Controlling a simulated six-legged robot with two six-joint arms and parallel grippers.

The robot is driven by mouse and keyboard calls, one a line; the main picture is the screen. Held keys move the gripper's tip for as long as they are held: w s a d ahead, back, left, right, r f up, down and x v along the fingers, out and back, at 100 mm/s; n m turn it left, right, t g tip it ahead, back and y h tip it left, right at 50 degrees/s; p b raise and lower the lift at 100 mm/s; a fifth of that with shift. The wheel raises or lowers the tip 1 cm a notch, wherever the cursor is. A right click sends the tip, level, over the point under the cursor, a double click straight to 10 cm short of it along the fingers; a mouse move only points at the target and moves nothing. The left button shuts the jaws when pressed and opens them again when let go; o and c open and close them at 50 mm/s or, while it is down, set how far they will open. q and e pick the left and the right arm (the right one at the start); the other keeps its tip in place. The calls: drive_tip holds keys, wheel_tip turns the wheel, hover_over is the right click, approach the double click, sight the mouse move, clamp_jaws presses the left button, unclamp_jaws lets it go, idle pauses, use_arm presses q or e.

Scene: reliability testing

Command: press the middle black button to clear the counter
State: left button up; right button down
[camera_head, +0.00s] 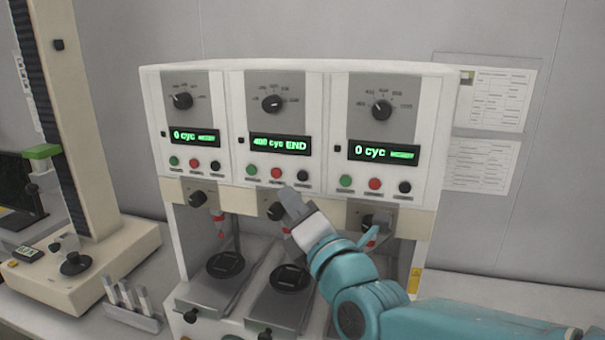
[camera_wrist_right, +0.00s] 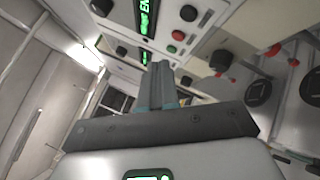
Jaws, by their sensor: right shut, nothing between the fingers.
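The white tester has three panels. The middle panel's display (camera_head: 279,143) is lit green with a cycle count and "END". Below it is a row of green, red and black buttons, and the black button (camera_head: 302,176) is the rightmost. My right gripper (camera_head: 291,198) is shut and empty, its tip just below that black button in the picture. I cannot tell how far it is from the panel. In the right wrist view the shut fingers (camera_wrist_right: 161,68) point towards the panel, seen sideways, with a black button (camera_wrist_right: 188,13) to their upper right. My left gripper is not in view.
The left display (camera_head: 194,137) and right display (camera_head: 383,152) read "0 cyc", with similar buttons below. A black knob (camera_head: 276,211) protrudes below the middle buttons. Black round plates (camera_head: 226,264) sit in the bays. Another instrument (camera_head: 75,263) stands at left.

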sight(302, 176)
drive_tip(key=w, duration=0.2)
drive_tip(key=w+d, duration=0.1)
drive_tip(key=w, duration=0.1)
drive_tip(key=shift+w+d+f, duration=0.1)
drive_tip(key=shift+w, duration=0.3)
drive_tip(key=shift+s, duration=0.1)
drive_tip(key=shift+w, duration=0.2)
idle(1.5)
drive_tip(key=shift+w+d, duration=0.15)
drive_tip(key=shift+w, duration=0.15)
